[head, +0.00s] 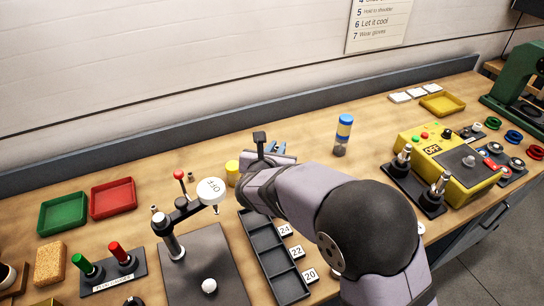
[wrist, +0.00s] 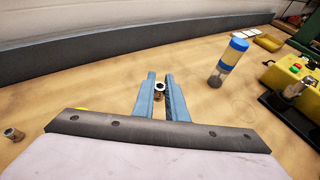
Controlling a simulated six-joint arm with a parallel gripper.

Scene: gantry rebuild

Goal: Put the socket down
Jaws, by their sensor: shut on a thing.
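My gripper (wrist: 160,82) is shut on a small metal socket (wrist: 159,87), which shows its open end between the two blue fingers in the wrist view. In the head view my gripper (head: 276,149) is over the back part of the wooden bench, and my own wrist hides the socket. I cannot tell whether the socket touches the bench. A dark compartment tray (head: 271,255) with labels 24, 22 and 20 lies in front of my gripper. Its far end is partly hidden by my arm.
A blue-topped bottle (head: 343,135) stands to the right of my gripper. Another small socket (wrist: 13,134) stands at left in the wrist view. The bench behind is clear.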

